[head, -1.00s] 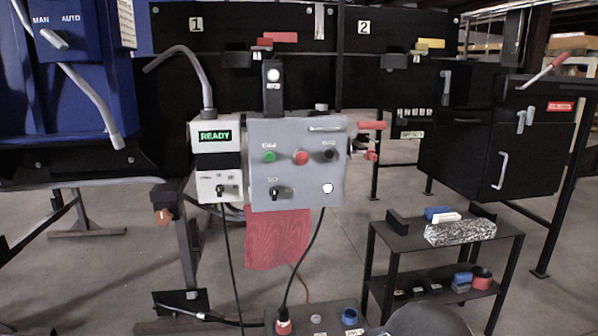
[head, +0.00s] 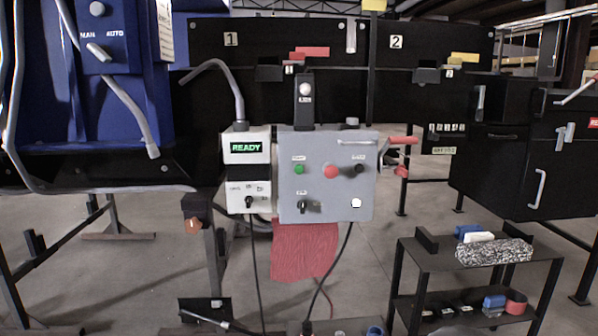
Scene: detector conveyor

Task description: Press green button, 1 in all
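The green button (head: 299,169) sits at the upper left of a grey control box (head: 325,190) in the middle of the head view. It faces me with nothing in front of it. A red button (head: 331,171) and a black knob (head: 359,169) are in the same row to its right. A black selector switch (head: 303,207) and a white round button or lamp (head: 356,203) are below. My gripper is not in view.
A white box with a lit READY display (head: 246,148) adjoins the control box on the left. A red cloth (head: 304,250) and cables hang below. A black cart (head: 440,258) stands lower right. A blue machine (head: 110,70) is at left. Floor between them is open.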

